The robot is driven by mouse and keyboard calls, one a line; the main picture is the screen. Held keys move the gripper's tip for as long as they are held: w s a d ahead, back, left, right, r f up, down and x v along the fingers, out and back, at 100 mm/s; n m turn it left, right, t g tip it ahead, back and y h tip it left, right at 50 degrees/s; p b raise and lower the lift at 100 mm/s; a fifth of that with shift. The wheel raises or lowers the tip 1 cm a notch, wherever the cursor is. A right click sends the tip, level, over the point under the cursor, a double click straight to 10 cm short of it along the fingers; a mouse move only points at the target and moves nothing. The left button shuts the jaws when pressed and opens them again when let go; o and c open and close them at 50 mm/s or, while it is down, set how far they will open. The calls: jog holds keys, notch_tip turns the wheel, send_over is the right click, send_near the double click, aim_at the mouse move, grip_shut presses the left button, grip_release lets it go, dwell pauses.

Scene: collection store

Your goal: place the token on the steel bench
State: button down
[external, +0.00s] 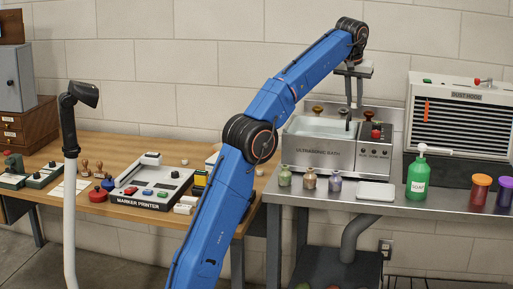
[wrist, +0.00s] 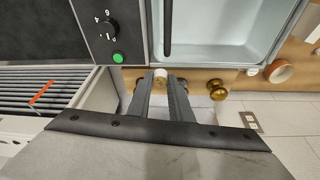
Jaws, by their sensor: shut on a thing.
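My gripper (external: 354,112) points down over the back right part of the ultrasonic bath, above the steel bench (external: 425,206). In the wrist view the fingers of my gripper (wrist: 161,80) are close together. A small pale round thing, which seems to be the token (wrist: 160,73), shows between their tips. In the external view I cannot make the token out. The steel bench has a bare strip along its front edge.
On the bench stand the ultrasonic bath (external: 318,155), several small bottles (external: 309,179), a pale flat tray (external: 376,191), a green soap bottle (external: 416,178) and two lidded jars. A dust hood (external: 462,122) stands behind. A wooden table (external: 130,212) with a marker printer is left.

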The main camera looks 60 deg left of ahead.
jog(key=w+d+m, duration=0.1)
jog(key=d, duration=0.4)
jog(key=w+d+m, duration=0.1)
jog(key=d, duration=0.4)
jog(key=w+d+r+m, duration=0.1)
jog(key=d, duration=0.4)
jog(key=shift+d+r+h, duration=0.1)
jog(key=shift+d+h, duration=0.1)
jog(key=shift+h, duration=0.2)
jog(key=s+d+f+m+h, duration=0.15)
jog(key=d+m, duration=0.25)
jog(key=d, duration=2.1)
jog(key=s+d+f+m, duration=0.2)
jog(key=s+d+f, duration=0.3)
jog(key=d+f, duration=0.55)
jog(key=s+d+f+m+h, duration=0.2)
jog(key=s+d+f+m, duration=0.4)
jog(key=s+d+f, duration=2)
notch_tip(320, 180, down, 2)
jog(key=shift+s+f, duration=0.15)
jog(key=shift+s, duration=0.95)
